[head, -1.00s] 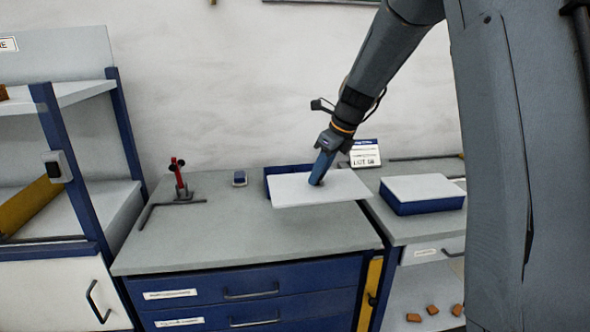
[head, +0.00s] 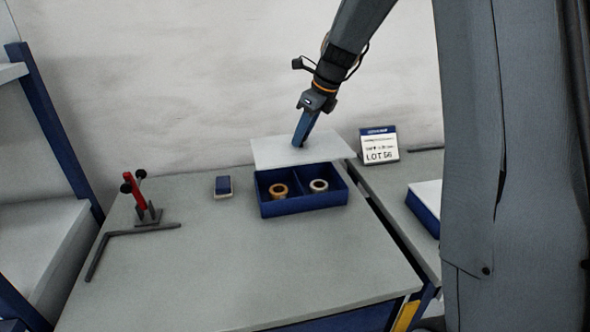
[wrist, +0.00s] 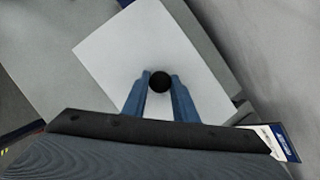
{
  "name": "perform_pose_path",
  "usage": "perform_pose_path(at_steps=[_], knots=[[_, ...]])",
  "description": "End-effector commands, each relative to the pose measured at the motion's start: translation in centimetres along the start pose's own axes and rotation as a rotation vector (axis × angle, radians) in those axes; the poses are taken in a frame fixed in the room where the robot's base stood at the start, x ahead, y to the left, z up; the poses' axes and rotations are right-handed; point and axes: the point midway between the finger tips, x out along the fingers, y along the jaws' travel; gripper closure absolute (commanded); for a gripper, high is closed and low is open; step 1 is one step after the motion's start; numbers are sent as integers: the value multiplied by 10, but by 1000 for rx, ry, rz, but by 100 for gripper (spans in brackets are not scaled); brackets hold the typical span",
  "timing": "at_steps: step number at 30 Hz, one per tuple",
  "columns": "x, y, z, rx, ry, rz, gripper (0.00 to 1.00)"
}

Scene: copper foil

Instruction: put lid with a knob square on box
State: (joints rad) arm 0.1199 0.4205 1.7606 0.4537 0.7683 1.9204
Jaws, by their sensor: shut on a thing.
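The lid (head: 275,151) is a flat white plate. My gripper (head: 301,141) is shut on its knob. In the wrist view the dark round knob (wrist: 160,82) sits between the two blue fingertips, with the white lid (wrist: 115,50) spread below. The open blue box (head: 305,203) stands on the grey bench. It has two compartments, with a tan ring (head: 279,190) in the left one and a paler ring (head: 319,185) in the right one. The lid is at the box's back side, above its rear edge, leaving the front of the box uncovered. The exact height gap is hard to tell.
A red-and-grey stand (head: 138,195) and a dark angle bar (head: 120,236) are at left on the bench (head: 240,270). A sign (head: 379,145) and another blue box with a white top (head: 425,208) are at right.

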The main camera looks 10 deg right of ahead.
Motion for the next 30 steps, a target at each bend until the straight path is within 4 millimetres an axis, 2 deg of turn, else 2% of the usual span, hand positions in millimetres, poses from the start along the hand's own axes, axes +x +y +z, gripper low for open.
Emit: perform_pose_path(at_steps=[2, 12, 17, 24, 30], knots=[[4, 0, -2, 0, 1, 1, 100], [52, 1, -21, 0, 1, 1, 100], [62, 0, -26, 1, 1, 1, 100], [89, 1, -38, 1, 2, 2, 100], [92, 0, -38, 0, 0, -1, 100]])
